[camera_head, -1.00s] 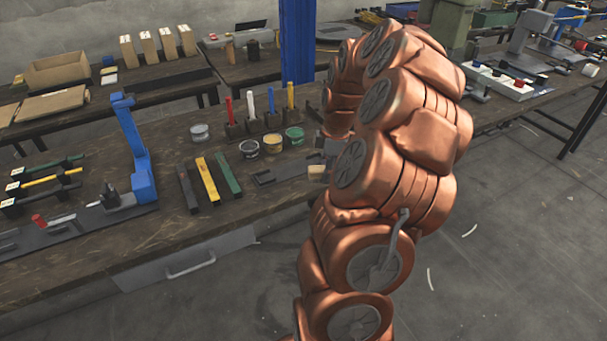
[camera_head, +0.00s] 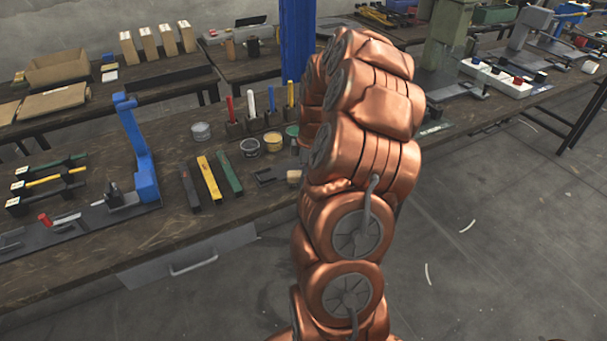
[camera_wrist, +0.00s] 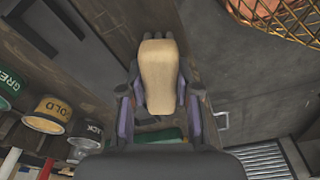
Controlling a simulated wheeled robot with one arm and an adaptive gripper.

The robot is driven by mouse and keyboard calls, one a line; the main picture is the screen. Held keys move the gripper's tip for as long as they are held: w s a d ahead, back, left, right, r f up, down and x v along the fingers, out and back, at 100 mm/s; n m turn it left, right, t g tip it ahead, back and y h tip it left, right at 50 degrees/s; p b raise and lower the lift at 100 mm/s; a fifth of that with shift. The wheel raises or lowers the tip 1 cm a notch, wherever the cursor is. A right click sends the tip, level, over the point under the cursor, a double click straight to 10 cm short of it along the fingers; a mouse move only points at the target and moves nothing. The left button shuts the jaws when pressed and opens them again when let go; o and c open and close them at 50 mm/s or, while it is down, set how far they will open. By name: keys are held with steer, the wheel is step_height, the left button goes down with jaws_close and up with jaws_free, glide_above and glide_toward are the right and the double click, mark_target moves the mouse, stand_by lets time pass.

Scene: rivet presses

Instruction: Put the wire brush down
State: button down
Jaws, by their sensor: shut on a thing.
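The wire brush shows as a pale wooden, rounded block in the wrist view (camera_wrist: 158,75). My gripper (camera_wrist: 157,100) is shut on it, with one dark finger on each side. In the head view, a small part of the brush (camera_head: 294,176) shows at the left side of my arm, close to a dark forked piece (camera_head: 268,179) on the bench (camera_head: 160,235). My gripper is largely hidden behind my arm there. I cannot tell whether the brush touches the bench.
Black, yellow (camera_head: 209,180) and green (camera_head: 229,172) bars lie left of the forked piece. Several paint cans (camera_head: 250,148) and upright coloured tools (camera_head: 251,104) stand behind it. A blue press (camera_head: 140,155) stands farther left. Bare bench lies in front of the bars.

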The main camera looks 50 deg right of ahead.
steer(key=shift+f, duration=0.15)
steer(key=c, duration=0.8)
jaws_free()
